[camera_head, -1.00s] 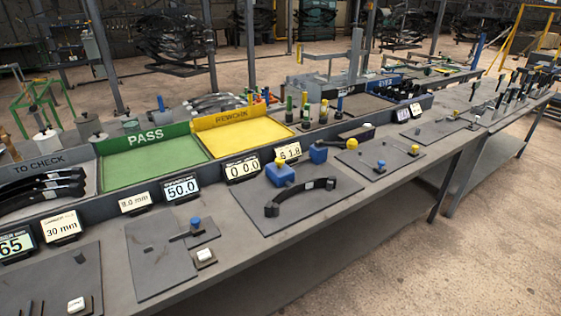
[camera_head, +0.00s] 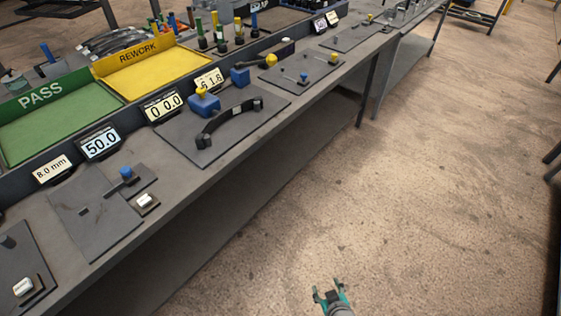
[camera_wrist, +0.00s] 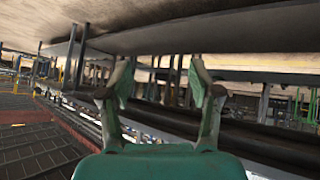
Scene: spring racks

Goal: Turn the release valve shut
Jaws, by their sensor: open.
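My gripper (camera_head: 331,292) shows at the bottom of the head view, over the floor in front of the bench, well away from the bench fixtures. In the wrist view its two green fingers (camera_wrist: 160,85) are spread apart with nothing between them. I cannot tell for sure which part is the release valve. Knobs on the bench include a blue knob (camera_head: 126,173) on a small lever, a yellow knob (camera_head: 201,92) on a blue block, and a yellow knob (camera_head: 271,59) on a plate farther right. None is touched by my gripper.
The grey bench (camera_head: 170,222) runs diagonally from lower left to upper right. A black curved part (camera_head: 228,120) lies on a plate. The green PASS tray (camera_head: 50,120) and yellow REWORK tray (camera_head: 150,75) stand behind. Open floor (camera_head: 420,190) is on the right.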

